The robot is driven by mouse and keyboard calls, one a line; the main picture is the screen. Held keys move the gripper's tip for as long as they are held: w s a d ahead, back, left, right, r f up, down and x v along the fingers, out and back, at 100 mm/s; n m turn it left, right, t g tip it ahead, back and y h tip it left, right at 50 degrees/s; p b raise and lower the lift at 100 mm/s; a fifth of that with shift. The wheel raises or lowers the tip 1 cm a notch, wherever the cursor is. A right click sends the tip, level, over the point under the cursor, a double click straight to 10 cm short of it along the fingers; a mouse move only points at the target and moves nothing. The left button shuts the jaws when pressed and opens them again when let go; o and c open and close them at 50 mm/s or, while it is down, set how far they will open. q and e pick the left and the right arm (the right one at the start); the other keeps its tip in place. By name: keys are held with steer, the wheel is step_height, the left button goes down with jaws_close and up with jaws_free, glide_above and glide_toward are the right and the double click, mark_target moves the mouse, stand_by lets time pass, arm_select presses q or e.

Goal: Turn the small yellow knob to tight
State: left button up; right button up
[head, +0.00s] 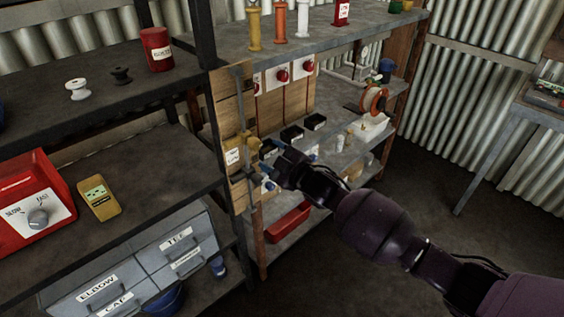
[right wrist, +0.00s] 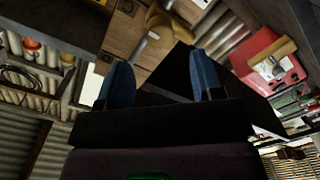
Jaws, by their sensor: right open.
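A small yellow knob-like fitting (head: 253,143) sits on the upright wooden board (head: 228,105), beside a white label (head: 233,156). In the right wrist view a yellow-tan rounded piece (right wrist: 152,45), likely the same fitting, shows just beyond the gap between my fingers. My right gripper (head: 268,166) is open, with blue fingertips close to the board just below and right of the fitting. It also shows in the right wrist view (right wrist: 162,62), with nothing between its fingers. I cannot tell whether a finger touches the fitting. My left gripper is out of view.
A dark shelf at the left holds a red box with a dial (head: 37,217), a yellow meter (head: 99,198) and a red can (head: 157,48). Grey drawers (head: 130,262) stand below. Black bins (head: 292,134) and an orange reel (head: 375,100) are on the right shelf.

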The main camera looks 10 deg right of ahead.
steer(key=shift+v, duration=1.8)
steer(key=s+d+f+m+g+h, duration=0.1)
steer(key=s+d+f+m+h, duration=0.2)
steer(key=s, duration=0.7)
steer(key=s+d+f+m+h, duration=0.4)
steer(key=s+d+f+m, duration=0.3)
steer(key=s+d+f, duration=0.3)
steer(key=s+d+f+m+g+h, duration=0.1)
steer(key=s+d+f+m+h, duration=0.2)
steer(key=s+d+f+m, duration=0.2)
steer(key=s+d+f, duration=0.1)
steer(key=s+d, duration=0.2)
steer(key=s, duration=0.2)
steer(key=shift+s+f+g+h, duration=0.3)
steer(key=shift+f, duration=0.1)
